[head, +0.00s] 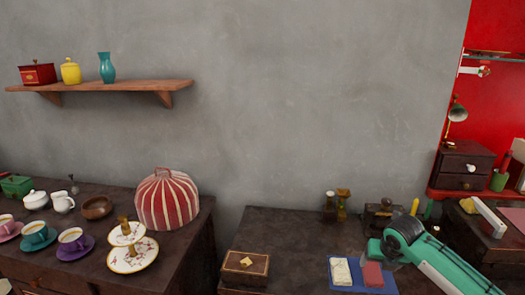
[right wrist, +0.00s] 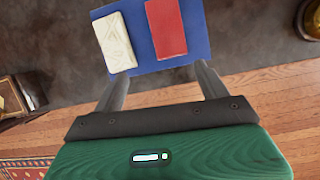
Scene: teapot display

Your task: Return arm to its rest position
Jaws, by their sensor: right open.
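My right gripper (right wrist: 160,74) is open and empty in the right wrist view, its two fingers spread apart. Beyond the fingertips lies a blue mat (right wrist: 142,30) with a cream block (right wrist: 115,42) and a red block (right wrist: 166,28) on it. In the head view my right arm (head: 450,265) reaches in from the lower right, its end beside and above the blue mat (head: 340,287). The cream block (head: 341,272) and red block (head: 373,274) show there too. The fingers are hard to make out in that view. My left gripper is not in view.
A wooden box (head: 245,267) stands left of the mat, with several small items behind it. The left cabinet bears a striped tea cosy (head: 167,203), a tiered stand (head: 132,254) and several cups. A wall shelf (head: 100,86) hangs above. A drawer box (head: 463,166) stands at right.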

